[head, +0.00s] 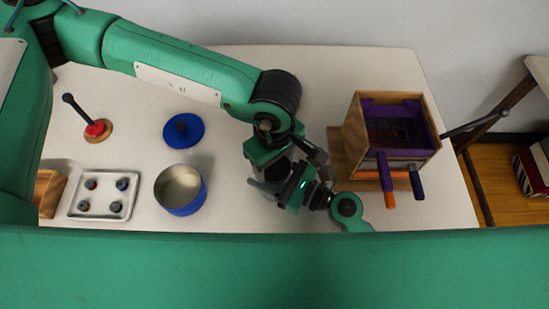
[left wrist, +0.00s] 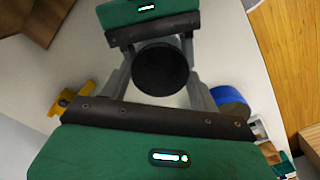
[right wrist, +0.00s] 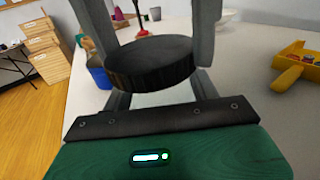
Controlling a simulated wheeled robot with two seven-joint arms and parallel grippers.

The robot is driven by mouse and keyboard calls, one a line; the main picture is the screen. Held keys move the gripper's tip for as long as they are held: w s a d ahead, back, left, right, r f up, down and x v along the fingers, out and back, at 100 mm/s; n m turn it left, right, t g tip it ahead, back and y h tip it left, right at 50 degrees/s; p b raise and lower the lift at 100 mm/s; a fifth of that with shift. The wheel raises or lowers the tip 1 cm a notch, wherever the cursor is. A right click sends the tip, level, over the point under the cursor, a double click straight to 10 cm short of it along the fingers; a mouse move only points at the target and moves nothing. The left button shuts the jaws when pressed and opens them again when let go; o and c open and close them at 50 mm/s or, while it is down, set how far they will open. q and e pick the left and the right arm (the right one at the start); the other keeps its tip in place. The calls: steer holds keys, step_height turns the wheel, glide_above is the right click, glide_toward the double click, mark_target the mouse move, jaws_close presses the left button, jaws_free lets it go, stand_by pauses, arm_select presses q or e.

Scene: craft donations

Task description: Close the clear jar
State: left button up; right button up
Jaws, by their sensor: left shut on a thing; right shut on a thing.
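A round black lid (left wrist: 160,70) fills the space between the grippers in the left wrist view; its rim shows in the right wrist view (right wrist: 150,64). My left gripper (head: 268,182) reaches down over the table's middle and is shut on the lid. My right gripper (head: 282,188) comes in from the right, lower down, shut on the clear jar just under the lid. The jar is almost wholly hidden; only a pale patch (right wrist: 150,97) shows below the lid between the fingers. I cannot tell whether the lid is seated on the jar.
The table's back middle is clear.

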arm_select(q)
steer(key=shift+f, duration=0.45)
arm_select(e)
jaws_close()
arm_select(q)
steer(key=shift+m, duration=1.6)
steer(key=o, duration=0.9)
steer(key=shift+o, duration=0.2)
steer(key=shift+r, duration=2.25)
